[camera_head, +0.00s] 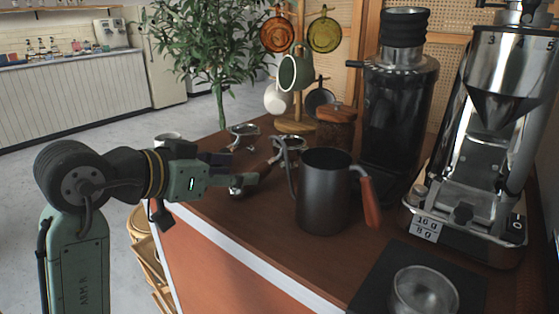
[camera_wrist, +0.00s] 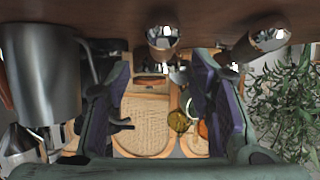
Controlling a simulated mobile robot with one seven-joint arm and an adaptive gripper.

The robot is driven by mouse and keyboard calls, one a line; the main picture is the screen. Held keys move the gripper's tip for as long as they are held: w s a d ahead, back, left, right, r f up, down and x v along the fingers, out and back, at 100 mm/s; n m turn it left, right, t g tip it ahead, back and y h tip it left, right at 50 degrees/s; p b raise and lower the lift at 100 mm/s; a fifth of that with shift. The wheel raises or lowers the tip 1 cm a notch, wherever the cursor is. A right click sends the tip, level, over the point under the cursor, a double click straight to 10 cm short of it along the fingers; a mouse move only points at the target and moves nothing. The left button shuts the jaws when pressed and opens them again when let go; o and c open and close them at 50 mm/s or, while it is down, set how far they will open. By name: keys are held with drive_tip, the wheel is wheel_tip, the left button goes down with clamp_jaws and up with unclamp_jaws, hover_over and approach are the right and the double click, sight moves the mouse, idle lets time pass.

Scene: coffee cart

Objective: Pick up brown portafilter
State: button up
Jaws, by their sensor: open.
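A portafilter with a metal head (camera_head: 289,144) and brown handle (camera_head: 266,169) lies on the brown counter, behind and left of the dark pitcher. A second metal portafilter (camera_head: 242,134) lies farther left; its handle is not clear. In the wrist view, which looks upside down, one portafilter (camera_wrist: 163,40) shows near the middle, just beyond the finger gap, and another (camera_wrist: 266,38) is to the right. My gripper (camera_head: 229,172) reaches in from the left, low over the counter edge near the brown handle. Its fingers (camera_wrist: 160,66) are apart, with nothing held between them.
The dark pitcher (camera_head: 323,190) with a brown handle stands close right of my gripper. A mug stand (camera_head: 295,126), wooden-lidded jar (camera_head: 335,130), black grinder (camera_head: 395,110) and silver grinder (camera_head: 490,130) stand behind and right. A metal cup (camera_head: 424,291) is front right.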

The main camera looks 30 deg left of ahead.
sight(252, 171)
drive_tip(key=x, duration=0.5)
drive_tip(key=shift+w+a+f+p, duration=0.1)
drive_tip(key=shift+w+f+p, duration=0.2)
drive_tip(key=shift+f+p, duration=0.1)
clamp_jaws()
drive_tip(key=shift+r, duration=0.15)
idle(0.5)
